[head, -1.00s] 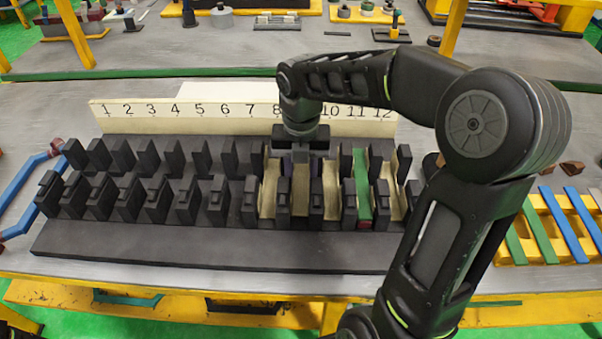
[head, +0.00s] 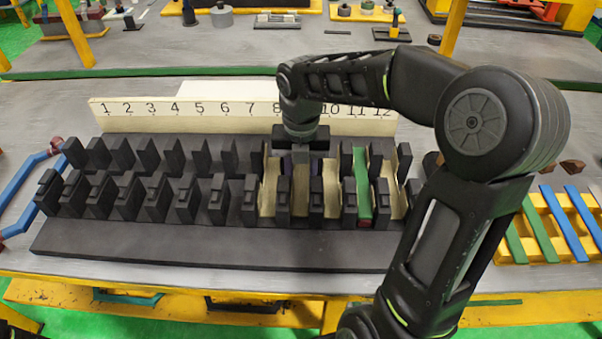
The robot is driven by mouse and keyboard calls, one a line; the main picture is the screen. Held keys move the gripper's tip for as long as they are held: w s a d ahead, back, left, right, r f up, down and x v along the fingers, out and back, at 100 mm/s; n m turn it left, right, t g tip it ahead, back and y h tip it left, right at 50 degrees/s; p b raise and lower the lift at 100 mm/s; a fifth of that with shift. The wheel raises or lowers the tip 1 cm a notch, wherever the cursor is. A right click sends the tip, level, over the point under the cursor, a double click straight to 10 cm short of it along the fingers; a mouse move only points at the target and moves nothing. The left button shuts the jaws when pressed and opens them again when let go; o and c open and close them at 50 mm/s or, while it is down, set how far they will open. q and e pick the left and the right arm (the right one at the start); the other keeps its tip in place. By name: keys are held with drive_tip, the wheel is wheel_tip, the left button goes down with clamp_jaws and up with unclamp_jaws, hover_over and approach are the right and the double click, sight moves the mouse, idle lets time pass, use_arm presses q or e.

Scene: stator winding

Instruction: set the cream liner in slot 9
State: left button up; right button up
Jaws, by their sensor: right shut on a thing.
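The black slotted block (head: 200,250) lies across the table with its teeth upright. A numbered cream board (head: 140,118) stands behind it; the 9 is hidden by my right arm. My right gripper (head: 300,162) points down over the slot between 8 and 10, shut on the cream liner (head: 300,196). That liner is low between the teeth of slot 9; its back end is hidden by the gripper, so I cannot tell if it is fully seated. My left gripper is out of view.
Cream liners also sit in slot 8 (head: 268,190), slot 10 (head: 331,195) and slot 12. A green strip (head: 363,195) lies in slot 11. Slots 1 to 7 look empty. A blue frame (head: 25,185) is at left, a yellow rack (head: 545,235) with green and blue strips at right.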

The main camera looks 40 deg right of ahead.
drive_tip(key=shift+f, duration=0.15)
idle(0.3)
drive_tip(key=o, duration=1.1)
drive_tip(key=shift+c, duration=0.2)
drive_tip(key=shift+r+p, duration=0.8)
